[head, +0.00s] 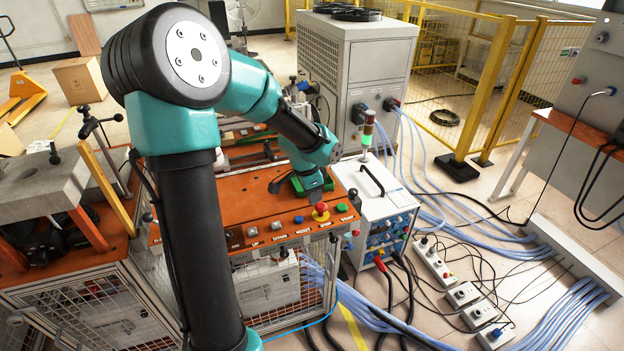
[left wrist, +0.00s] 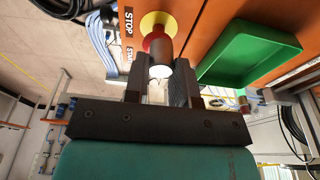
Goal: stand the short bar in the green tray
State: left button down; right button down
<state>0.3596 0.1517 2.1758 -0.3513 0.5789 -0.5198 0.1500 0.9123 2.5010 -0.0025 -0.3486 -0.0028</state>
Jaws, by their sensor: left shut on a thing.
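My left gripper (left wrist: 159,84) is shut on the short bar (left wrist: 168,60), a small dark brownish cylinder with a bright pale end. The bar sits between the two dark fingers, seen nearly end-on in the left wrist view. The green tray (left wrist: 262,55) lies beside the gripper on the orange bench, and its visible inside looks empty. In the head view the left gripper (head: 313,192) points down at the green tray (head: 297,187) near the bench's front edge. There the arm hides much of the tray, and the bar cannot be made out. My right gripper is not in view.
A red stop button on a yellow base (head: 321,211) stands on the bench beside the tray, behind the bar in the wrist view. A green button (head: 342,207) is near it. A white powered box (head: 375,200) with a signal light (head: 367,130) stands right of the bench (head: 243,207).

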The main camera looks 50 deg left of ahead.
pick_arm(q)
jog(key=w+a, duration=0.3)
jog(key=w+a+f, duration=0.1)
jog(key=w+a, duration=0.2)
jog(key=a, duration=0.1)
jog(key=w+a, duration=0.4)
jog(key=shift+a+f, duration=0.1)
jog(key=shift+f, duration=0.15)
jog(key=shift+f, duration=1.75)
jog(key=shift+f, duration=0.15)
jog(key=c, duration=0.9)
grip_release()
jog(key=shift+c, duration=0.2)
notch_tip(320, 180, up, 12)
jog(key=s, duration=0.2)
jog(key=shift+a, duration=0.4)
